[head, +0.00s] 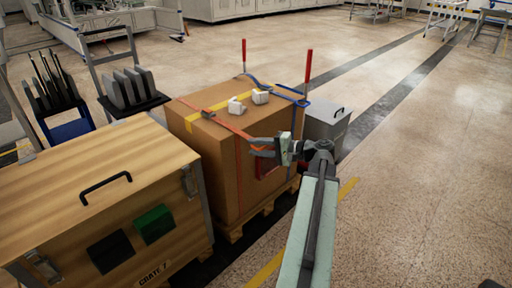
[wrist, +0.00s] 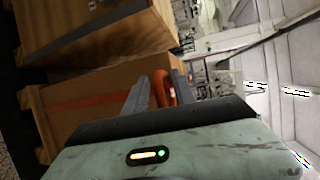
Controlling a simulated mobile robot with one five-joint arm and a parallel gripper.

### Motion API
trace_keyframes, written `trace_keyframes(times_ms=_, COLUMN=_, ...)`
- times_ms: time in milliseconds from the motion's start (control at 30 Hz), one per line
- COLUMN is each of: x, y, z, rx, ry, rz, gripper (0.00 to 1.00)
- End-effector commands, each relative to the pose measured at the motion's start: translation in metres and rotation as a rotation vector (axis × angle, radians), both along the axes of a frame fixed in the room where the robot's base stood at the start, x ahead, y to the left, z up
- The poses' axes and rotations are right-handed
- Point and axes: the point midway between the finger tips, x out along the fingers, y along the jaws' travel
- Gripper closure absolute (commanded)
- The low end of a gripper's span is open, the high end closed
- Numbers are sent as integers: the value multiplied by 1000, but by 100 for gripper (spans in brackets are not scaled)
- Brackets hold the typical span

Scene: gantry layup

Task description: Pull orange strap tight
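The orange strap (head: 232,128) runs over the top of a brown cardboard box (head: 215,165) and down its near right side, where a red-orange loop (head: 268,168) hangs. The strap also shows as an orange band on the box in the wrist view (wrist: 85,105). My gripper (head: 256,147) is beside the box's upper front edge, by the loop. Its two fingers stand apart in the wrist view (wrist: 161,88), with an orange curved piece (wrist: 164,86) showing between them. Whether the fingers touch this piece is unclear. The gripper hides part of the strap.
A blue strap (head: 278,93) and white blocks (head: 237,105) are on the box. Two red-topped posts (head: 308,66) rise at its back. A wooden crate (head: 100,190) stands left, a grey case (head: 325,120) behind right. Open floor (head: 430,180) lies right.

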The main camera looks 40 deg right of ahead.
Motion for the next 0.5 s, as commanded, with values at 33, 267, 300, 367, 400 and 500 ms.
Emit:
trace_keyframes(times_ms=33, x=-2, y=-1, z=1, rx=0, ry=-1, rz=-1, gripper=68)
trace_keyframes(times_ms=267, x=-37, y=-17, z=9, rx=0, ry=0, rz=-4, gripper=68)
trace_keyframes(times_ms=300, x=-44, y=-20, z=11, rx=0, ry=0, rz=-4, gripper=68)
trace_keyframes(times_ms=367, x=-54, y=-24, z=12, rx=0, ry=0, rz=-3, gripper=68)
trace_keyframes(times_ms=400, x=-59, y=-26, z=13, rx=0, ry=0, rz=-3, gripper=68)
trace_keyframes(times_ms=500, x=-68, y=-29, z=14, rx=0, ry=1, rz=-2, gripper=68)
